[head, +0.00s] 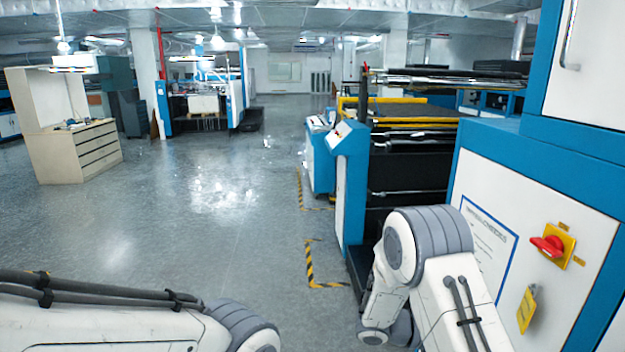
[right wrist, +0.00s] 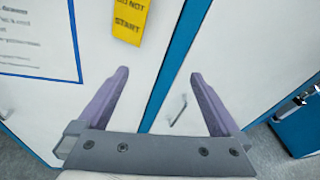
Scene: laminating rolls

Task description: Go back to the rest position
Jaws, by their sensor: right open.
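My right gripper (right wrist: 160,85) shows in the right wrist view, with its two purple-grey fingers spread wide and nothing between them. It is in front of a white and blue cabinet panel (right wrist: 105,55). A yellow tag reading "do not start" (right wrist: 130,18) hangs just beyond the fingers, apart from them. In the head view my right arm is bent low at the right, and its gripper is hidden. My left arm crosses the lower left corner, and its gripper is out of view.
The cabinet's red rotary switch (head: 548,245) sits on a yellow plate, above the yellow tag (head: 527,309). A blue machine with dark rollers (head: 410,165) stands behind my right arm. A beige drawer cabinet (head: 85,150) is at the left. The grey floor (head: 215,205) between is clear.

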